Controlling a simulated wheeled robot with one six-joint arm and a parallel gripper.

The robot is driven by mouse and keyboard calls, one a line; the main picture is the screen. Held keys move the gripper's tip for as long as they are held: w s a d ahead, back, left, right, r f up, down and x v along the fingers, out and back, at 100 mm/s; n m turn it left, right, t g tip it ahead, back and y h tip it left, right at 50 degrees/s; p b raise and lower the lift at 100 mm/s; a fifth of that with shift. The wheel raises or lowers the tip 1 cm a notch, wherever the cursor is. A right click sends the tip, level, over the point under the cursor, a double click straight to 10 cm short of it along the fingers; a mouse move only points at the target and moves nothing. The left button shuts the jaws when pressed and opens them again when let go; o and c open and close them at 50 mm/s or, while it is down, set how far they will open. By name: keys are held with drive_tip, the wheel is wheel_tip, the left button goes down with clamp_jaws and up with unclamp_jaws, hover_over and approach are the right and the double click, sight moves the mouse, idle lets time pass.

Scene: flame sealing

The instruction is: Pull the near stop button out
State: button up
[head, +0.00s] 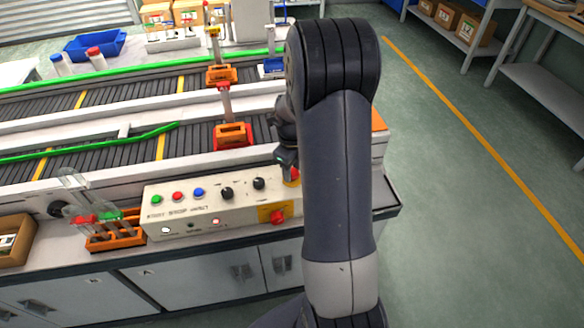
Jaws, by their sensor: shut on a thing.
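The near stop button (294,174) is a small red head over yellow at the right end of the cream control box, in the head view. My gripper (289,166) comes down on it from above and is shut on it. The fingertips are small and dark here, and my arm covers the right side of the button. Whether the button is pressed in or out cannot be told.
The control box (180,212) carries coloured buttons, black knobs and a red switch on a yellow plate (272,214). An orange rack (115,232) of tubes stands to its left. Behind runs a conveyor (115,98) with orange carriers. Clear floor (450,180) lies right.

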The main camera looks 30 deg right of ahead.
clamp_jaws()
drive_tip(key=shift+w+r, duration=0.15)
drive_tip(key=shift+r, duration=0.6)
drive_tip(key=o, duration=0.6)
unclamp_jaws()
drive_tip(key=shift+c, duration=0.2)
drive_tip(key=shift+o, duration=0.7)
drive_tip(key=shift+r, duration=0.1)
drive_tip(key=shift+o, duration=1.2)
wheel_tip(320, 180, up, 11)
drive_tip(key=shift+f, duration=0.2)
